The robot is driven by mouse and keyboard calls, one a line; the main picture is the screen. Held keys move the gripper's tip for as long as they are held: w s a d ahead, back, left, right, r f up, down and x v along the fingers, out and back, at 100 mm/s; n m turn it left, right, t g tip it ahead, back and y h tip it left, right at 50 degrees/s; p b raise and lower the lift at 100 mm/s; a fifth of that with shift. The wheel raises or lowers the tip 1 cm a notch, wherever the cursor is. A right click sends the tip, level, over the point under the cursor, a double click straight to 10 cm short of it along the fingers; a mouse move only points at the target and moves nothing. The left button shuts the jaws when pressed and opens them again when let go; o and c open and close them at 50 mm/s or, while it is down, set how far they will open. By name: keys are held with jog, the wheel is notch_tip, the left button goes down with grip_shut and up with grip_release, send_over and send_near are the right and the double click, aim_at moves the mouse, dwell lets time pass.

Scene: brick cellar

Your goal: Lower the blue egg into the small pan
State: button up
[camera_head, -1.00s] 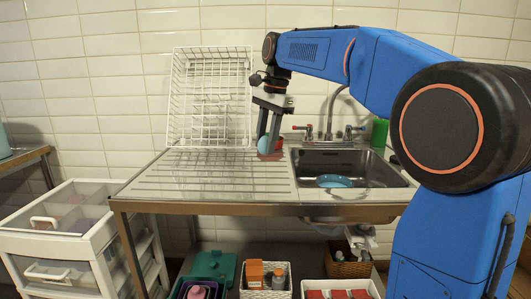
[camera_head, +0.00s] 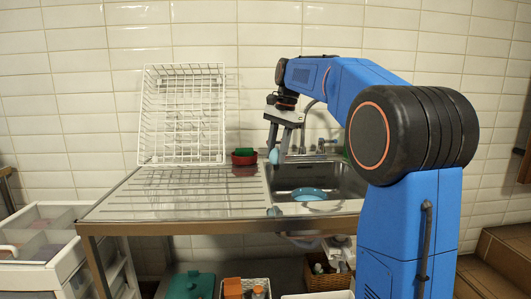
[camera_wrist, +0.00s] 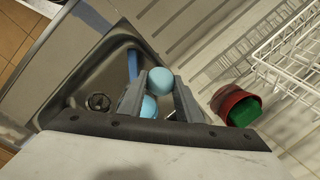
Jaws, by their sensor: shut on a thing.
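The blue egg (camera_head: 274,156) is held between the two fingers of my gripper (camera_head: 279,146), above the left edge of the sink. In the wrist view the egg (camera_wrist: 160,80) sits between the fingertips. A small round red vessel (camera_head: 244,159), which looks like the small pan, stands on the drainboard just left of the egg. The wrist view shows this red pan (camera_wrist: 226,98) to the right of my gripper, with a green block (camera_wrist: 245,112) in it. The egg is apart from the pan.
A steel sink (camera_head: 340,180) holds a light-blue dish (camera_head: 308,194). The tap (camera_head: 308,140) stands behind it. A white wire rack (camera_head: 183,115) leans on the wall at the left. The front left drainboard (camera_head: 170,205) is clear.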

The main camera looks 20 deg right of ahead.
jog(key=w+d+f, duration=0.2)
jog(key=d+f, duration=0.3)
jog(key=d, duration=0.4)
jog(key=w+d+f, duration=0.3)
jog(key=d+f, duration=0.3)
jog(key=d, duration=0.3)
jog(key=shift+f, duration=0.1)
dwell(0.5)
jog(key=shift+f, duration=3.6)
jog(key=shift+f, duration=1.95)
